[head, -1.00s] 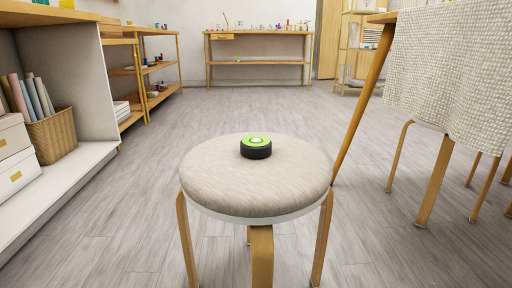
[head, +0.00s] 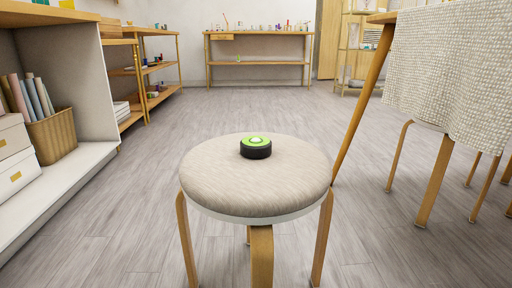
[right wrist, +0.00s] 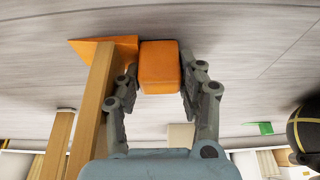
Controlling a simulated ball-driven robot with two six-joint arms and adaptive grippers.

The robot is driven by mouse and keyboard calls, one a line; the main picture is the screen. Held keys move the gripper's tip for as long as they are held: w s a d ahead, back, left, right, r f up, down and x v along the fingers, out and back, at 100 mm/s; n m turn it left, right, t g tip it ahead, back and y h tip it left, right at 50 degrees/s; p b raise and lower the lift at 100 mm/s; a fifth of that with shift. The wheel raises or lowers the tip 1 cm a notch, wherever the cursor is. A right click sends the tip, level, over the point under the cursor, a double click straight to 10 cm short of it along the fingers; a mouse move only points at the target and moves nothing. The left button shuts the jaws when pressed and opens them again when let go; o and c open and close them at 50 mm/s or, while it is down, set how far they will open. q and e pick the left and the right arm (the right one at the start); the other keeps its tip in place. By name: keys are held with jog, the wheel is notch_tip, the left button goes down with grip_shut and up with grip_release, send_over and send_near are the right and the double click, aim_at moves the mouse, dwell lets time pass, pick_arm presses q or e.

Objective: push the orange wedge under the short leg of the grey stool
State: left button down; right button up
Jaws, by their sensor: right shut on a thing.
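The grey stool (head: 255,178) stands upright in the head view, with a round padded seat and light wooden legs. In the right wrist view one wooden leg (right wrist: 92,110) runs down to the orange wedge (right wrist: 125,46). The wedge's thin end shows past the leg's foot; whether the foot rests on it or stands beside it I cannot tell. My right gripper (right wrist: 160,75) is shut on the wedge's thick, block-like end (right wrist: 158,68), close beside the leg. My left gripper is in neither current view.
A black and green round device (head: 256,147) lies on the seat. A cloth-covered table (head: 450,75) with wooden legs stands at the right. An open white shelf (head: 95,170) lines the left. The wooden floor (head: 225,110) between the stool and the far table is clear.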

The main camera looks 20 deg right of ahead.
jog(key=shift+w+d, duration=0.1)
jog(key=shift+w, duration=0.3)
jog(key=o, duration=1.3)
jog(key=shift+r, duration=0.15)
